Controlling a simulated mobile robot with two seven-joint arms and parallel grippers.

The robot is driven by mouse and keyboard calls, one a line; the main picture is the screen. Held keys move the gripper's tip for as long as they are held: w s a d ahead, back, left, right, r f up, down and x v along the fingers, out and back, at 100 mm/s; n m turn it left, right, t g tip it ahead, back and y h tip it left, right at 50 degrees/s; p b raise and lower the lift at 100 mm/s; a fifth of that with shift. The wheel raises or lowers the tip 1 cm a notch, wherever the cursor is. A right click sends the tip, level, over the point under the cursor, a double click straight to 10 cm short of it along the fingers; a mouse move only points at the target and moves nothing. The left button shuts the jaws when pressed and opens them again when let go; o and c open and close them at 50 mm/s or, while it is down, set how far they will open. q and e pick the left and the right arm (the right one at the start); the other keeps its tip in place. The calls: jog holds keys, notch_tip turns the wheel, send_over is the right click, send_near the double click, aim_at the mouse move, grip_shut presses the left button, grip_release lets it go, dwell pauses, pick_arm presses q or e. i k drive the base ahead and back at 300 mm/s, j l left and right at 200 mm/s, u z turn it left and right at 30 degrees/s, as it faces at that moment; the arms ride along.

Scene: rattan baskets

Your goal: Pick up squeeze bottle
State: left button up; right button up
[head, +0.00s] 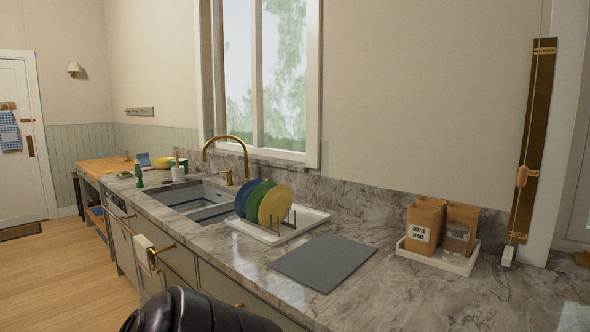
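A small green bottle (138,173), which looks like the squeeze bottle, stands upright on the marble counter to the left of the sink. It is far off and small in the head view, so its details are hard to tell. A black part of my own body shows at the bottom edge of the view. Neither of my grippers can be seen. Nothing is seen touching the bottle.
The marble counter (375,290) holds a double sink (185,195) with a brass faucet (243,150), a rack with colored plates (273,208), a grey mat (325,262) and a tray of paper bags (455,262). Open wooden floor (60,270) lies at left.

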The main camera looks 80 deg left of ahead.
aim_at(138, 175)
jog(key=u, duration=3.6)
jog(key=i+j+u, duration=0.25)
jog(key=i, duration=0.3)
jog(key=i+u, duration=0.3)
jog(key=i, duration=0.25)
jog(key=i+u, duration=0.1)
jog(key=i, duration=2.55)
